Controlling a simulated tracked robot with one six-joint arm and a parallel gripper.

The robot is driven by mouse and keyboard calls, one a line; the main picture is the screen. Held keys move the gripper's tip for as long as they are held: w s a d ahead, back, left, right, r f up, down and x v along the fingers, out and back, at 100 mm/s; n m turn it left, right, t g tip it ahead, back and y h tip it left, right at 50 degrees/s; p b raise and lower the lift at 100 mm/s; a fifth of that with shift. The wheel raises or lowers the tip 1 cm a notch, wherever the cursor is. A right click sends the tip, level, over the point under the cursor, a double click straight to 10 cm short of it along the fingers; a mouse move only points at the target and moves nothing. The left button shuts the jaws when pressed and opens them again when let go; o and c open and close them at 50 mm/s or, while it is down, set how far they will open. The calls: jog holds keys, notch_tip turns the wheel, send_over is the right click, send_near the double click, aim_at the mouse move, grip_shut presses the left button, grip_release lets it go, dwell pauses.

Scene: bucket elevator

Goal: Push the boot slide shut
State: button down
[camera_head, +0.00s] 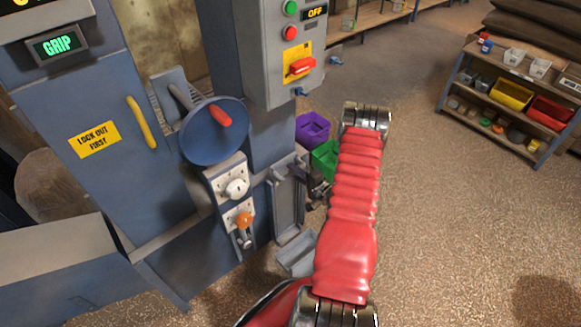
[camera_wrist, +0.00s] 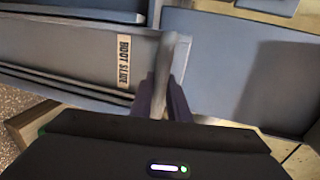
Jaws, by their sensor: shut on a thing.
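In the wrist view a pale label reading BOOT SLIDE (camera_wrist: 124,62) sits on a blue-grey panel (camera_wrist: 70,48). To its right an upright grey handle (camera_wrist: 171,55) stands out toward me. My gripper (camera_wrist: 163,97) has its dark fingers closed on this handle, one on each side. Where the handle joins the machine cannot be made out. In the head view my red-sleeved arm reaches down the right side of the blue machine. The gripper is mostly hidden there, and I cannot tell how far the slide stands open.
A control box (camera_head: 284,50) reads OFF. Shelves (camera_head: 515,95) stand at right; floor between is clear.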

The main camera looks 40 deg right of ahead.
jog(key=shift+d+f, duration=0.1)
jog(key=shift+f, duration=0.85)
jog(key=shift+s+f, duration=0.15)
jog(key=shift+f, duration=0.45)
jog(key=c, duration=1.7)
grip_release()
